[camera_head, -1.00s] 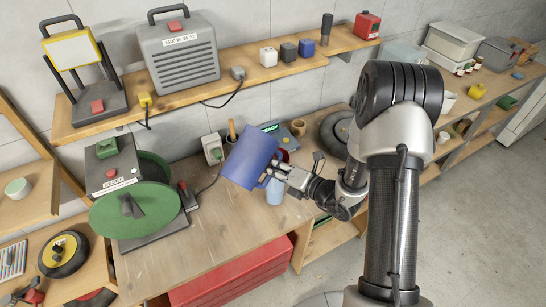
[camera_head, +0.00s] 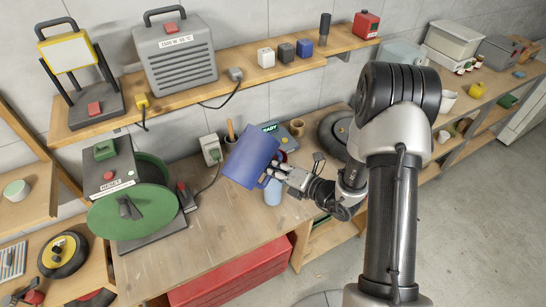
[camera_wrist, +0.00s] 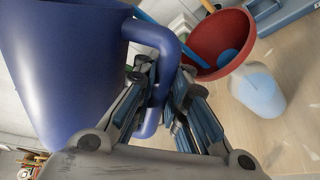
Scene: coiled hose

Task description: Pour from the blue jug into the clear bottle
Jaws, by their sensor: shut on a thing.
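The blue jug (camera_head: 250,158) is held above the workbench, tilted in the head view. My gripper (camera_head: 276,176) is shut on its handle. In the wrist view the jug (camera_wrist: 60,70) fills the left side, and my gripper (camera_wrist: 163,105) has its fingers around the blue handle. The clear bottle (camera_head: 273,192) stands on the bench just below and right of the jug, pale blue in look. It also shows in the wrist view (camera_wrist: 258,92), apart from the jug. I cannot see any liquid leaving the jug.
A red bowl (camera_wrist: 222,45) with something blue in it sits beside the bottle. A green hose reel (camera_head: 133,205) stands on the bench at left. A shelf (camera_head: 240,82) with boxes runs behind. The bench front (camera_head: 200,258) is clear.

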